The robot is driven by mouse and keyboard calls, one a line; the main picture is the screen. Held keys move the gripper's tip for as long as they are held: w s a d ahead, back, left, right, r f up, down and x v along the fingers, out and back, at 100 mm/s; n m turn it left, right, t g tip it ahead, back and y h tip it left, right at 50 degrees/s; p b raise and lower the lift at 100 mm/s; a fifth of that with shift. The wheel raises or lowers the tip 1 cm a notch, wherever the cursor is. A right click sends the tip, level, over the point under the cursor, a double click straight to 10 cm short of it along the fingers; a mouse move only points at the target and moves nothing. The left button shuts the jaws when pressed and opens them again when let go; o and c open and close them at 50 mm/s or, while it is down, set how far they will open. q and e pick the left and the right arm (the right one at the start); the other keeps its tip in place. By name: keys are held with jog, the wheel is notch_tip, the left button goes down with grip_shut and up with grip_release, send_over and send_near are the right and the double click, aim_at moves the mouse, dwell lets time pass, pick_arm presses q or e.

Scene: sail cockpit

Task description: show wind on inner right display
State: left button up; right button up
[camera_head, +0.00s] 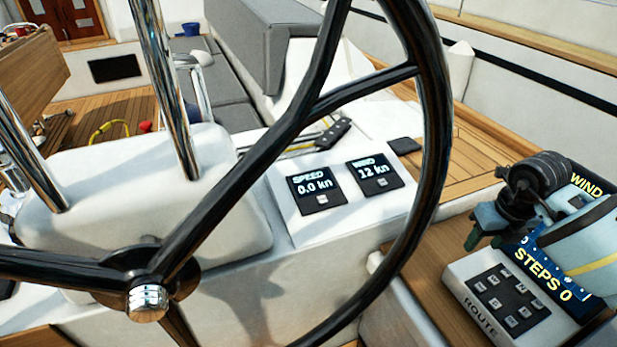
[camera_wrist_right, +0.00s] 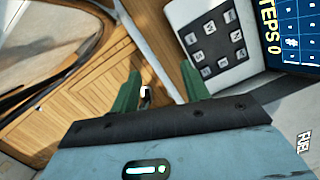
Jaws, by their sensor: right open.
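Two small dark displays sit side by side on the white console behind the wheel. The left display (camera_head: 315,190) reads "SPEED 0.0 kn". The right display (camera_head: 374,174) reads "WIND 12 kn". Each has a small light button at its lower edge. My right gripper (camera_head: 492,238) is to the right of both displays, outside the wheel rim, close to the route panel and apart from the displays. In the right wrist view its green fingers (camera_wrist_right: 161,75) stand apart with nothing held between them. My left gripper does not show.
The black steering wheel (camera_head: 436,130) crosses in front of the console. Steel rails (camera_head: 165,90) stand at left. Wooden deck (camera_head: 480,165) lies behind.

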grip_shut()
dwell(1.3)
